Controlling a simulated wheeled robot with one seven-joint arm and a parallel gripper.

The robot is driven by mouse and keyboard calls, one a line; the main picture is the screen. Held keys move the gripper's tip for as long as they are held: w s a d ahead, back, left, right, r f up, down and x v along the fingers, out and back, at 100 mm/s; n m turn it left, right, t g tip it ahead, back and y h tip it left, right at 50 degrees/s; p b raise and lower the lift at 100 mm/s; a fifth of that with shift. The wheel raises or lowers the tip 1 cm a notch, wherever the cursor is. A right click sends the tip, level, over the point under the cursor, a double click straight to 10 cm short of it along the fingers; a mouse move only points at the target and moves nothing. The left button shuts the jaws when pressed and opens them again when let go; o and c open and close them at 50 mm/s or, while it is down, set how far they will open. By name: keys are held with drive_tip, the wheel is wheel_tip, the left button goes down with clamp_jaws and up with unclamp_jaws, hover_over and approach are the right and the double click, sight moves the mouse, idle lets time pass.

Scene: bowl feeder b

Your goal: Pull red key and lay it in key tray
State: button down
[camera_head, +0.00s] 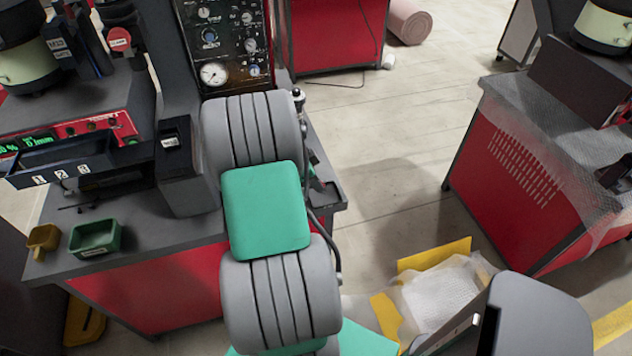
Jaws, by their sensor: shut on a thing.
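My grey and teal arm crosses the middle of the picture and covers part of the machine bench. My gripper does not show; it is out of sight, so I cannot see what it holds. No red key can be made out. A small green tray (95,237) with a white label on its front lies on the bench at the left, and it looks empty. I cannot read its label, so I cannot tell whether it is the key tray. A red round piece with a label (119,39) stands at the upper left.
A dark rack numbered 1, 2, 3 (62,170) juts out above the green tray. A yellow scoop (43,239) lies left of the tray. A gauge panel (223,45) stands behind my arm. A red cabinet (520,165) is at the right, with open floor between.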

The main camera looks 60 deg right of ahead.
drive_tip(key=shift+f+b, duration=0.5)
drive_tip(key=shift+f, duration=0.05)
drive_tip(key=c, duration=1.5)
unclamp_jaws()
drive_tip(key=b+v, duration=0.1)
drive_tip(key=v, duration=0.7)
